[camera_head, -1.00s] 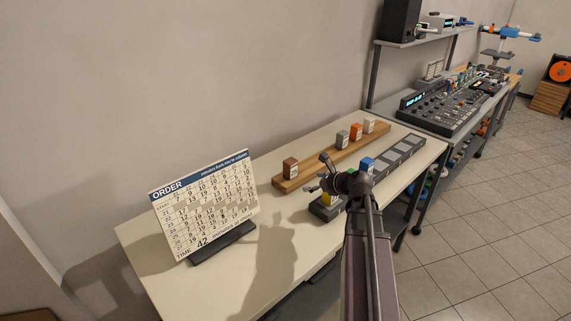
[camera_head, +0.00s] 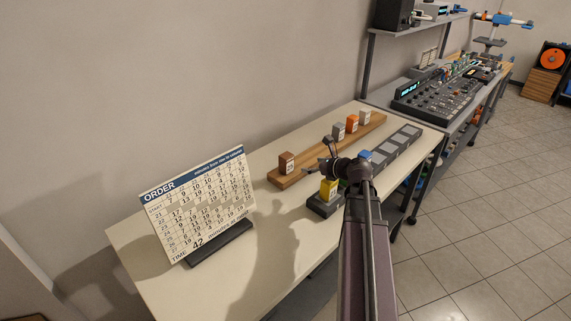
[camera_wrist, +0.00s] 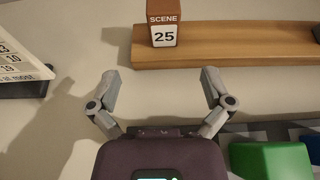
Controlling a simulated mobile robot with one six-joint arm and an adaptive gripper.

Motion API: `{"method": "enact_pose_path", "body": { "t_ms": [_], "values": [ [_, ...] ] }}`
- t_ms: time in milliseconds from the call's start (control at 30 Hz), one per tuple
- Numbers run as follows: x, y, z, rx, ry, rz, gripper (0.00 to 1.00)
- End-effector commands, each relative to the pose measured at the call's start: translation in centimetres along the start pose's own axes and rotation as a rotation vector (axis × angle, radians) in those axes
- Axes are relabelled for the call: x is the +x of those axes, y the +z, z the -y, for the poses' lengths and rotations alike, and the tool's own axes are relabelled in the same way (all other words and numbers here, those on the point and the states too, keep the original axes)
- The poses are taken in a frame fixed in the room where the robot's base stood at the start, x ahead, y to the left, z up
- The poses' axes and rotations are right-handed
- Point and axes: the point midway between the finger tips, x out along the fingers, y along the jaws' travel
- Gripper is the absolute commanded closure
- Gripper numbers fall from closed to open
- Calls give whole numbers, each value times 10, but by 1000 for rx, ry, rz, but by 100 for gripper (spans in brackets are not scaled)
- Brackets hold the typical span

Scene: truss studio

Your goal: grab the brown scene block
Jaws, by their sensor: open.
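The brown scene block (camera_head: 286,162) stands upright near the left end of a wooden rail. In the wrist view the brown block (camera_wrist: 163,28) has a brown top marked SCENE and a white face with 25. My gripper (camera_wrist: 160,82) is open and empty, its two fingers spread apart. The block is ahead of the fingers, apart from them and roughly centred between them. In the head view my gripper (camera_head: 325,158) is to the right of the block, and its fingers are small and partly hidden by my wrist.
The wooden rail (camera_head: 320,157) also carries grey, orange and pale blocks. A grey slotted strip (camera_head: 398,143) holds yellow, green and blue blocks; the green block (camera_wrist: 270,160) is right of my gripper. An ORDER board (camera_head: 205,200) stands on the left. The table's front left is clear.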

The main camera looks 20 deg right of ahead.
Motion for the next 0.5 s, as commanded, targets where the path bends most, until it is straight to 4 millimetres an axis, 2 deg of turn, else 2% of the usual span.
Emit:
{"method": "enact_pose_path", "body": {
  "t_ms": [233,500],
  "values": [
    [19,-2,1,-2,1,0,0],
    [60,-2,1,-2,3,0,0]
  ]
}}
